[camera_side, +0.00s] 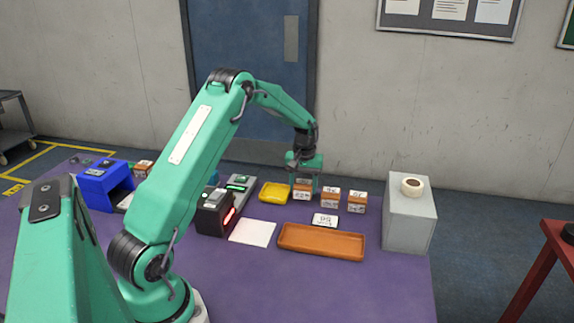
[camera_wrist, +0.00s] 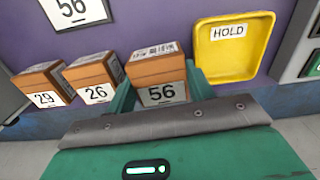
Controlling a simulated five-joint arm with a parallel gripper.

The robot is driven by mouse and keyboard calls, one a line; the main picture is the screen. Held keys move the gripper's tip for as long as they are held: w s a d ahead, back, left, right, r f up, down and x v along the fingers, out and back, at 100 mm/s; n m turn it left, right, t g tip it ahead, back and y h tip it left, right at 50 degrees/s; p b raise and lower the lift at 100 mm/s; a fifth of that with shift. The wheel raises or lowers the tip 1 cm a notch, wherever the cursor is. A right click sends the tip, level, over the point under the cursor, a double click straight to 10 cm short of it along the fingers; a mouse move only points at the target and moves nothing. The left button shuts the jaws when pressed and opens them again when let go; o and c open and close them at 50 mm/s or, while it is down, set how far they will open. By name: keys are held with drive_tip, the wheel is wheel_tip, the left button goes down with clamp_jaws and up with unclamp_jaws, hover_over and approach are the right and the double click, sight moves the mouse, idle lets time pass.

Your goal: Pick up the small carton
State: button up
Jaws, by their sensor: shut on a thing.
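The small carton marked 56 (camera_wrist: 157,68) is brown with a white label and sits between the two green fingers of my gripper (camera_wrist: 160,86) in the wrist view. My gripper (camera_side: 303,180) is shut on it. In the side view the same carton (camera_side: 302,194) shows below my gripper, at the left end of a row. I cannot tell whether it is clear of the table. Two similar cartons stand beside it, marked 26 (camera_wrist: 93,76) and 29 (camera_wrist: 45,84) in the wrist view.
A yellow tray labelled HOLD (camera_wrist: 228,72) is beside the held carton. A card marked 56 (camera_side: 324,220) lies before the row, behind an empty orange tray (camera_side: 320,254). A black scanner with red light (camera_side: 215,213) stands left; a grey block (camera_side: 409,225) stands right.

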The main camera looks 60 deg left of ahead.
drive_tip(key=r, duration=0.2)
drive_tip(key=shift+d+r, duration=0.2)
drive_tip(key=shift+r, duration=0.15)
drive_tip(key=d+r, duration=0.6)
drive_tip(key=d, duration=0.5)
drive_tip(key=shift+s+d+r, duration=0.15)
drive_tip(key=shift+s+r, duration=0.1)
drive_tip(key=shift+s, duration=0.2)
drive_tip(key=s+a+n, duration=0.1)
drive_tip(key=s+n, duration=0.6)
drive_tip(key=s, duration=0.2)
drive_tip(key=s+a+r+n, duration=0.1)
drive_tip(key=s+a+n, duration=0.1)
drive_tip(key=s+n, duration=0.4)
drive_tip(key=shift+s+r+n, duration=0.25)
drive_tip(key=shift+s+n, duration=0.15)
drive_tip(key=shift+s, duration=1.3)
drive_tip(key=shift+f, duration=0.1)
drive_tip(key=shift+f, duration=4.45)
wheel_tip(320, 180, up, 9)
drive_tip(key=shift+r, duration=0.15)
